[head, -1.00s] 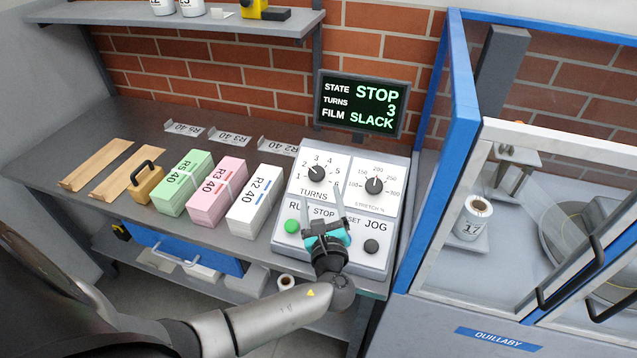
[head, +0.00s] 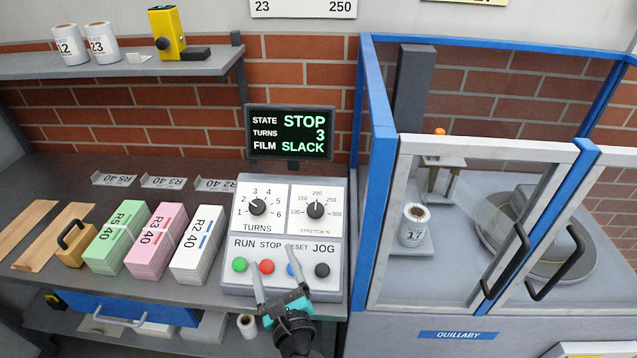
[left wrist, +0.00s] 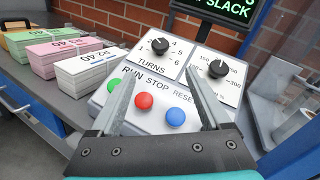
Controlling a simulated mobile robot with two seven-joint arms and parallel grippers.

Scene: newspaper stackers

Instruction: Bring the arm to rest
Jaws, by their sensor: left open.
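My left gripper (head: 274,288) is open and empty in front of the lower part of the control panel (head: 336,250). In the left wrist view its two fingers (left wrist: 160,100) stand wide apart, with the red button (left wrist: 144,101) and the blue button (left wrist: 175,117) between them. The left finger covers part of the green button's surroundings there. In the head view the right finger partly covers the blue button. I cannot tell whether a finger touches the panel. The display (head: 290,133) reads STOP, 3 turns, film SLACK. My right gripper is not in view.
Green (head: 116,238), pink (head: 157,241) and white (head: 199,245) stacks stand on the bench left of the panel. A wooden block with a black handle (head: 75,246) is beside them. The blue-framed wrapper cabinet (head: 384,190) stands close on the right. A shelf (head: 130,66) is above.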

